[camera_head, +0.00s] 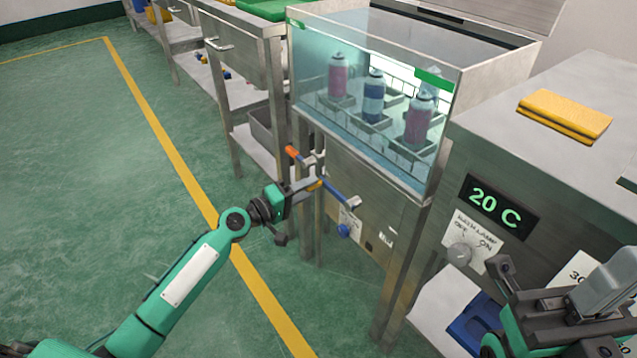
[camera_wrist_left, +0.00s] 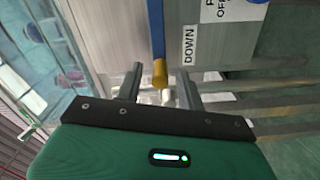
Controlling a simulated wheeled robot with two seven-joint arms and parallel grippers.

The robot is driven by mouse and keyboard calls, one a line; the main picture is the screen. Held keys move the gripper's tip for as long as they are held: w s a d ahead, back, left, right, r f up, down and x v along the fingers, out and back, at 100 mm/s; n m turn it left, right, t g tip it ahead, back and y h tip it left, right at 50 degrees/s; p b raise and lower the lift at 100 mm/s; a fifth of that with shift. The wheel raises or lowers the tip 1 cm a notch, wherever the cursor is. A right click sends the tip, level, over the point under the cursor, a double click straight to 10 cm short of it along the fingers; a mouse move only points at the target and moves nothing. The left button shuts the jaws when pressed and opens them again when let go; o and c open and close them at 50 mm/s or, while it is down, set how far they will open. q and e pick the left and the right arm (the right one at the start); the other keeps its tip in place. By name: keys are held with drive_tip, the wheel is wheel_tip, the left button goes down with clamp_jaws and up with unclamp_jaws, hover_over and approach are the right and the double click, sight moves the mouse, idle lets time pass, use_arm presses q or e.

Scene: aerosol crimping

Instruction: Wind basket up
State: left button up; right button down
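The basket (camera_head: 393,143), a wire rack with several square holders, is inside the glass tank (camera_head: 310,62). Several pink and blue aerosol cans (camera_head: 373,96) stand upright in it. On the tank's front are an orange-ended handle (camera_head: 293,152) on a metal shaft and a blue bar (camera_head: 338,194) with a yellow end. My left gripper (camera_head: 312,184) is at the yellow end. In the left wrist view its fingers are apart (camera_wrist_left: 160,84), with the bar's yellow tip (camera_wrist_left: 159,73) between them; contact is unclear.
A yellow cloth (camera_head: 565,115) lies on top. A blue tray (camera_head: 475,322) is below. The green floor (camera_head: 100,180) at left is clear. A DOWN label (camera_wrist_left: 189,45) is beside the bar.

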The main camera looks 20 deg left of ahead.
sight(320, 182)
use_arm(q)
drive_tip(key=shift+x, duration=2)
clamp_jaws()
